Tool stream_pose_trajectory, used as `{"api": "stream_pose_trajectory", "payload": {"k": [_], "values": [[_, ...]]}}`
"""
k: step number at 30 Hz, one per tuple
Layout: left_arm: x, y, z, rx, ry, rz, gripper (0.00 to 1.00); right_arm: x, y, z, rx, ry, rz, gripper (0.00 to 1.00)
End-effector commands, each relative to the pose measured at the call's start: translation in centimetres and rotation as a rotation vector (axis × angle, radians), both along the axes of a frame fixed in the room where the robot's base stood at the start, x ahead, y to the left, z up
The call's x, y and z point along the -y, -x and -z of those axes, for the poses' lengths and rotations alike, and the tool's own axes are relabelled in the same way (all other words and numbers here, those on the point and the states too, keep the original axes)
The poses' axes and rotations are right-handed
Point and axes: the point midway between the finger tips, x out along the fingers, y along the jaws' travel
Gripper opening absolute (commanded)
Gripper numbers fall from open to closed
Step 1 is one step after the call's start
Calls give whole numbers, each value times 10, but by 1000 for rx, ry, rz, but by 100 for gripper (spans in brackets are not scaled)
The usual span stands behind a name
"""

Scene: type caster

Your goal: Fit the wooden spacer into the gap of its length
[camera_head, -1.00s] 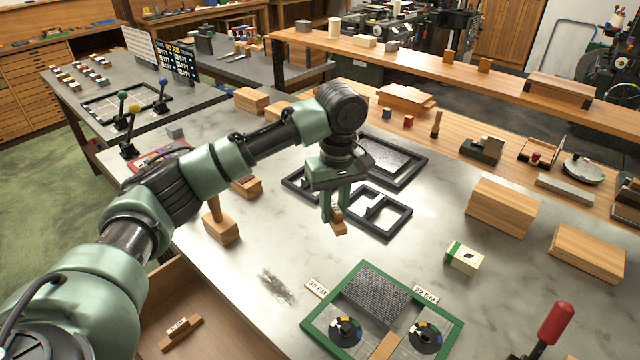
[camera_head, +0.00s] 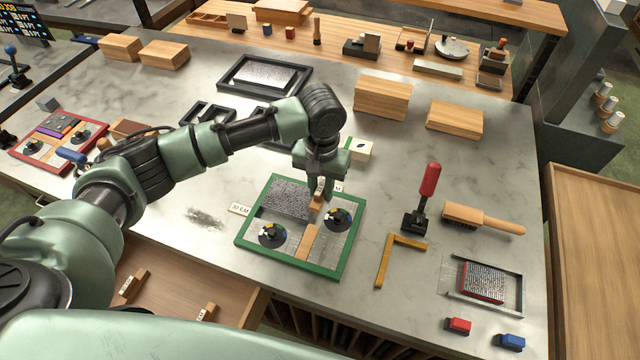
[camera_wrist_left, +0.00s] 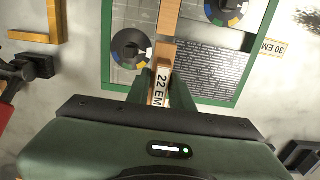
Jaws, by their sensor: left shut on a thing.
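My left gripper (camera_head: 318,190) is shut on a wooden spacer marked 22 EM (camera_wrist_left: 160,88), which also shows in the head view (camera_head: 317,200). It is over the far right part of a green frame (camera_head: 243,240). The held spacer lies between the dark text block (camera_head: 285,198) and the right disc (camera_head: 339,218). I cannot tell whether it is down in the gap or just above it. A wooden strip (camera_head: 306,243) lies in the frame between the two discs. A 30 EM label (camera_head: 239,209) stands at the frame's left; another label at the right is partly hidden. My right gripper is not in view.
Two wooden spacers lie in the open drawer, one on the left (camera_head: 131,285) and one on the right (camera_head: 207,312). A white-green box (camera_head: 357,149) stands behind.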

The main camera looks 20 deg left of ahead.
Motion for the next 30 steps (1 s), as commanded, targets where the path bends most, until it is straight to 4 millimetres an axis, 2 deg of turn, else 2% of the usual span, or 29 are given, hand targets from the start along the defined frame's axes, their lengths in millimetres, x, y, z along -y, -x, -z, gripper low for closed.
{"api": "stream_pose_trajectory", "payload": {"k": [14, 30], "values": [[0, 0, -3, 0, 0, -2, 0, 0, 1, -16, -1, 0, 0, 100], [0, 0, 32, 0, 1, -3, 0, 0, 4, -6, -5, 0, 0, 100]]}}
